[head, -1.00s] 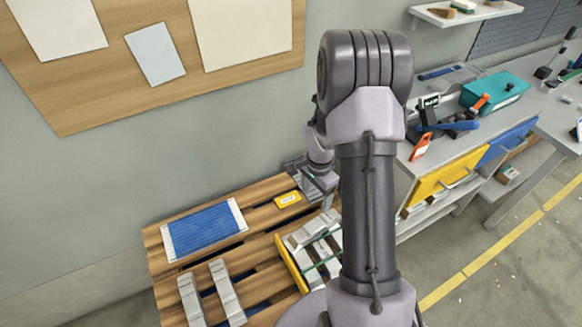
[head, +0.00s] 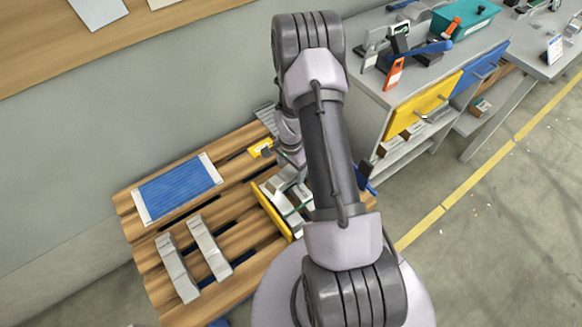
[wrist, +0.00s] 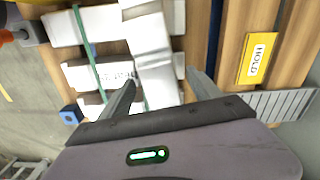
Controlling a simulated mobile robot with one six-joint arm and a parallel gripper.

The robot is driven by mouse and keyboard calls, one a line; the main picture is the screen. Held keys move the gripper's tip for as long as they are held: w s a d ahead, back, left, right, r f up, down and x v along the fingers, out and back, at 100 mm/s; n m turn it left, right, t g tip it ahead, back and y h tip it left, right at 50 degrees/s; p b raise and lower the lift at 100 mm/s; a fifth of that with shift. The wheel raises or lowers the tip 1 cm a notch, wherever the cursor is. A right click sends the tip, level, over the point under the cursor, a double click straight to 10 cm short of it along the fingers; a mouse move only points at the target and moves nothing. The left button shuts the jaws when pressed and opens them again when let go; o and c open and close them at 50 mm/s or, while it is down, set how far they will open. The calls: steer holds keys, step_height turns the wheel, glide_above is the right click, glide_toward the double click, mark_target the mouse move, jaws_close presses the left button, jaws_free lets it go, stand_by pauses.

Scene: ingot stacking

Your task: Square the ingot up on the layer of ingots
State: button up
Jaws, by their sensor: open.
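The top ingot (wrist: 149,45) is a pale silver bar on the layer of ingots (wrist: 82,72), lying across the bars below and slightly skewed to them. The head view shows it partly, beside my arm (head: 281,180). The layer has several silver bars with dark green straps around them. My gripper (wrist: 163,82) is open, its fingers on either side of the top ingot's near end, with gaps visible. I cannot tell how far above the layer the fingertips are. In the head view my arm hides part of the stack.
A yellow HOLD card (wrist: 257,60) lies on the wooden pallet (head: 245,185) beside the stack. A yellow board (head: 270,211) borders the stack. Two loose ingots (head: 177,267) and a blue mat (head: 180,189) lie to the left. A workbench (head: 375,85) stands right.

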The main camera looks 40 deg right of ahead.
jaws_close()
steer(key=c, duration=0.9)
jaws_free()
jaws_close()
steer(key=shift+r, duration=0.25)
steer(key=shift+w+f+m+b, duration=0.1)
steer(key=shift+w+m+b, duration=0.15)
steer(key=shift+m+b, duration=0.25)
steer(key=shift+w+a+m, duration=0.15)
steer(key=shift+w+m, duration=0.05)
steer(key=shift+m, duration=0.2)
